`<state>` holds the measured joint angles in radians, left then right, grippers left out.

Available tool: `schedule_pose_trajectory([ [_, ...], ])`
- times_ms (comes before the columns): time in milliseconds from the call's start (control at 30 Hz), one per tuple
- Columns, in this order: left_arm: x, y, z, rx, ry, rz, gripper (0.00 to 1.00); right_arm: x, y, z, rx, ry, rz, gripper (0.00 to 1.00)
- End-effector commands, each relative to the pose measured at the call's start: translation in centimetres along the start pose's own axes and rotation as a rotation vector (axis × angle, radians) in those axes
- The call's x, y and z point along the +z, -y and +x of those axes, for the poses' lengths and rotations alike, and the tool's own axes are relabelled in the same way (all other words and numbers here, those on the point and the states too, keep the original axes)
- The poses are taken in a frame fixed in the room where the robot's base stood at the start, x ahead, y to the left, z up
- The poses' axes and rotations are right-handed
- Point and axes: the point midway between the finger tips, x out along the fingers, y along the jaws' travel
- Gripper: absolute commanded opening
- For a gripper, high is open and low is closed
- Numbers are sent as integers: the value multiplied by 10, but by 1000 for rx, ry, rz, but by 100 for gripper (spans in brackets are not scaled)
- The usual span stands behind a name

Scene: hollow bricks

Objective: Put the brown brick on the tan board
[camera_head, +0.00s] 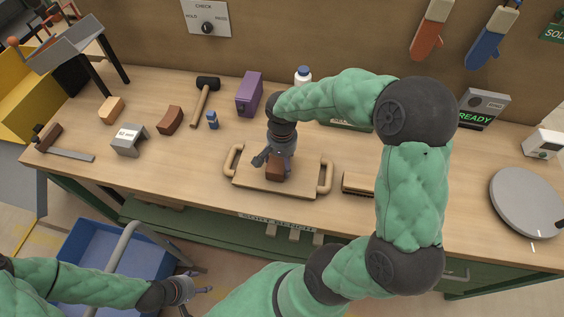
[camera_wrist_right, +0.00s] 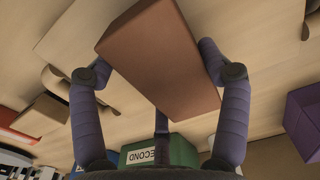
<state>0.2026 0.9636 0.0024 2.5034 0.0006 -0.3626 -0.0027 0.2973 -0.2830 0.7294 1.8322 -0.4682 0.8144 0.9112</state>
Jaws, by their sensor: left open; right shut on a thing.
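The tan board (camera_head: 300,181), with a rounded handle at each end, lies near the table's front edge in the head view. My right gripper (camera_head: 271,161) is over the middle of the board and is shut on the brown brick (camera_head: 276,171). In the right wrist view the brown brick (camera_wrist_right: 165,58) sits between the two fingers, with a finger at each side. I cannot tell whether its lower face touches the board. My left gripper (camera_head: 190,287) is open and empty, low in front of the table.
A reddish-brown block (camera_head: 170,120), a grey block (camera_head: 129,140), a mallet (camera_head: 205,98) and a purple block (camera_head: 249,94) stand left of and behind the board. A small wooden piece (camera_head: 357,183) lies to its right. A grey disc (camera_head: 527,202) is at far right. A blue bin (camera_head: 92,255) is below.

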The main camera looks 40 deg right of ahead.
Motion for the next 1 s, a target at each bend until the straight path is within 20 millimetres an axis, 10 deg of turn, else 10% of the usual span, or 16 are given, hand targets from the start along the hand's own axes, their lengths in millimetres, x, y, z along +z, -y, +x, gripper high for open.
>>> schedule_pose_trajectory([
  [433, 0, 2, 4, 0, 0, 0, 63, -1, 0, 9, -3, -3, 1, 21],
  [467, 0, 2, 5, 0, 0, 0, 63, 0, 0, 10, -1, -2, 1, 79],
  [533, 0, 1, 4, 0, 0, 0, 63, 0, 0, 9, -1, -1, 1, 99],
  [1000, 0, 0, 0, 0, 0, 0, 63, 0, 0, 4, -2, -2, 0, 100],
])
